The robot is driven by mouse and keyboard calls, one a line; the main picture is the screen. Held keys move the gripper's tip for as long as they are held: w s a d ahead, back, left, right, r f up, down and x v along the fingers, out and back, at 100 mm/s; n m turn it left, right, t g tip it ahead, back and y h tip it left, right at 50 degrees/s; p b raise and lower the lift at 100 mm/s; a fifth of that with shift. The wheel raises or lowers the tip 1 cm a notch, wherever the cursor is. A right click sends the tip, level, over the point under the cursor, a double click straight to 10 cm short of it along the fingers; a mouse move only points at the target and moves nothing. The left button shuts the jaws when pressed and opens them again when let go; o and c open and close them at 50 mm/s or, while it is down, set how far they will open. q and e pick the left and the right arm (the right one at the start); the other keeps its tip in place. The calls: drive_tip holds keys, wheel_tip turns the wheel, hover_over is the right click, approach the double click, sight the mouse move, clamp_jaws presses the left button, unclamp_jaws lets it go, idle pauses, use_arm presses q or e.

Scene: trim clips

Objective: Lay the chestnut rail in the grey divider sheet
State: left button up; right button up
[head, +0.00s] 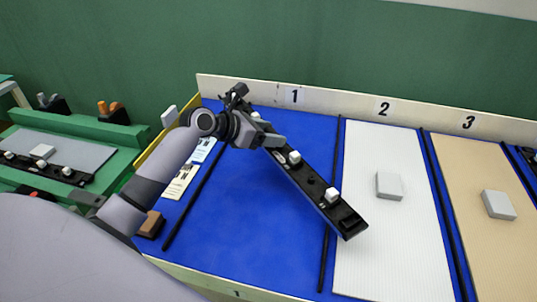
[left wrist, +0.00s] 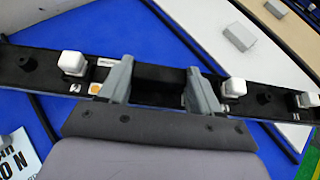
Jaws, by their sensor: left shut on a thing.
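My left gripper (head: 258,140) is shut on a long black rail (head: 312,183) with white clips, over the blue sheet (head: 235,210) of section 1. The rail lies slantwise, its near end reaching past the black divider strip towards the pale sheet of section 2. In the left wrist view, the fingers (left wrist: 155,85) grip the rail (left wrist: 35,68) between two white clips. No part of it looks chestnut. A grey sheet (head: 85,152) lies on the green bench at left, with another dark rail (head: 45,170) along its front. My right gripper is not in view.
Section 2 has a white ribbed sheet (head: 380,235) with a grey block (head: 389,186); section 3 has a tan sheet (head: 480,240) with another grey block (head: 498,204). A numbered back board (head: 340,100) bounds them. A brown block (head: 150,224) sits at the left edge.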

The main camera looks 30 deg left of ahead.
use_arm(q)
wheel_tip(320, 180, down, 6)
drive_tip(key=shift+r+b, duration=0.1)
drive_tip(key=shift+b, duration=0.45)
drive_tip(key=shift+f, duration=0.25)
drive_tip(key=shift+f, duration=0.4)
drive_tip(key=o, duration=1.3)
drive_tip(key=shift+f, duration=0.1)
drive_tip(key=shift+r, duration=0.2)
drive_tip(key=p+v, duration=0.1)
drive_tip(key=v, duration=1.1)
drive_tip(key=shift+s+r+p, duration=0.1)
drive_tip(key=shift+r+p, duration=0.2)
